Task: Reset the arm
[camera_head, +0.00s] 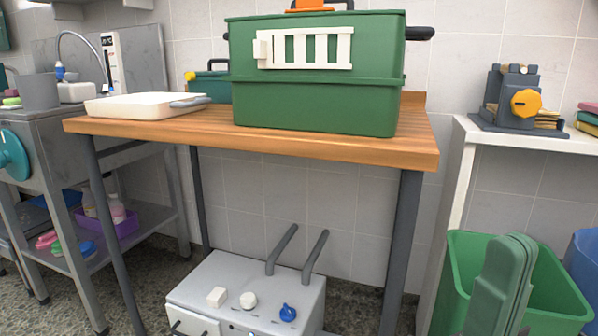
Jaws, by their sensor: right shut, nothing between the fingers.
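My right gripper (513,250) shows at the lower right as a grey-green shape pointing up, in front of a green bin (462,262). It looks shut and empty, and it hides part of the bin. I cannot tell whether it touches the bin. My left gripper is not in view. A green kennel-like box (315,105) with a white barred panel (305,48) stands on the wooden table (270,143), well to the left of and above my right gripper.
A white tray (140,104) lies on the table's left. A grey box with knobs (240,285) stands on the floor below. A white shelf (465,128) at right holds a dark device with a yellow knob (525,102). A blue bin (585,260) stands far right. A metal sink stand (40,125) is at left.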

